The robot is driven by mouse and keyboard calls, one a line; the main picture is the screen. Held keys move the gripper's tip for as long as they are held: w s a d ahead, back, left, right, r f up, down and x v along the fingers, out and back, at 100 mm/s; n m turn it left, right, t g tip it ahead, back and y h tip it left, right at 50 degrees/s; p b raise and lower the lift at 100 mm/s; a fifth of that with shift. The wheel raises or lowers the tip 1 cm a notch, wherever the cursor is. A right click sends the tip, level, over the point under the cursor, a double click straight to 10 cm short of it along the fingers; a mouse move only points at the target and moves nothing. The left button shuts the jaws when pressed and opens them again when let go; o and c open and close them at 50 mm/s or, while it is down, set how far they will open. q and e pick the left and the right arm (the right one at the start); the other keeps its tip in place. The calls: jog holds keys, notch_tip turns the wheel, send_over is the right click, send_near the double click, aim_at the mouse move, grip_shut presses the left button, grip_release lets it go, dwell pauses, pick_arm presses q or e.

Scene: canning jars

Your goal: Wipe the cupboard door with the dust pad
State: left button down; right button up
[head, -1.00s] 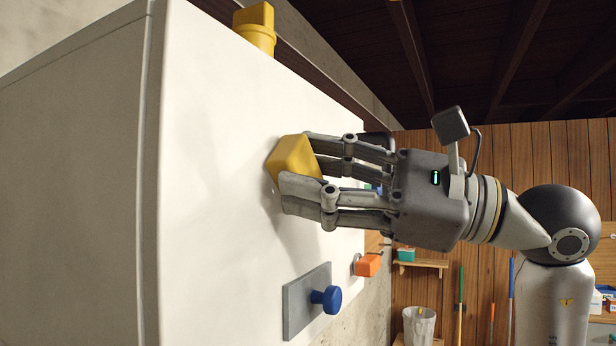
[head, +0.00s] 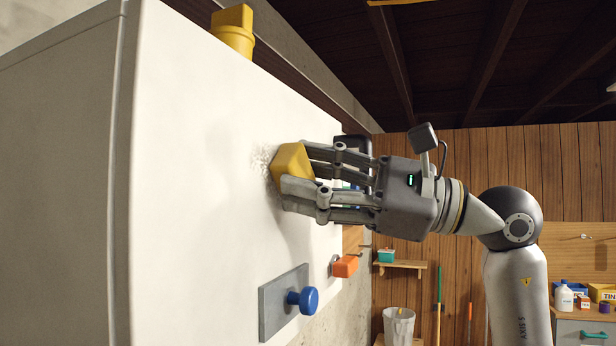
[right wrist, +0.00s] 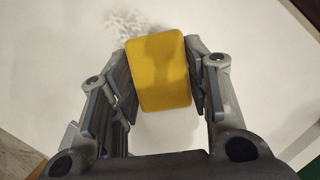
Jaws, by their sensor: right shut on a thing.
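The white cupboard door (head: 190,240) fills the left middle of the head view. My right gripper (head: 297,178) is shut on the yellow dust pad (head: 290,162), one finger above and one below it. The pad is at the door's face; its far side is hidden, so I cannot tell whether it presses on the door. A patch of grey specks (head: 262,160) shows on the door just left of the pad. In the right wrist view the pad (right wrist: 158,72) sits between both fingers, with specks (right wrist: 125,22) above it. My left gripper is not in view.
A blue knob on a grey plate (head: 272,305) stands out from the door's lower part. An orange block (head: 345,266) is farther right. A yellow object (head: 233,30) is at the door's top edge. A bin (head: 398,325) and a shelf (head: 405,264) are behind.

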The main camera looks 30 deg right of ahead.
aim_at(242, 164)
jog(key=shift+w+d, duration=0.9)
jog(key=shift+d, duration=0.15)
jog(key=shift+s+a, duration=2.45)
jog(key=shift+a, duration=0.3)
jog(key=shift+s+a, duration=1.2)
jog(key=shift+a, duration=0.15)
jog(key=shift+r+p, duration=0.1)
jog(key=shift+p, duration=0.2)
jog(key=shift+r, duration=0.15)
jog(key=shift+w+d, duration=1.8)
jog(key=shift+d, duration=0.15)
jog(key=shift+w+d, duration=1.9)
jog(key=shift+d, duration=0.25)
jog(key=shift+s+a, duration=1.35)
jog(key=shift+a, duration=0.15)
jog(key=shift+s+a, duration=2.35)
jog(key=shift+a, duration=0.25)
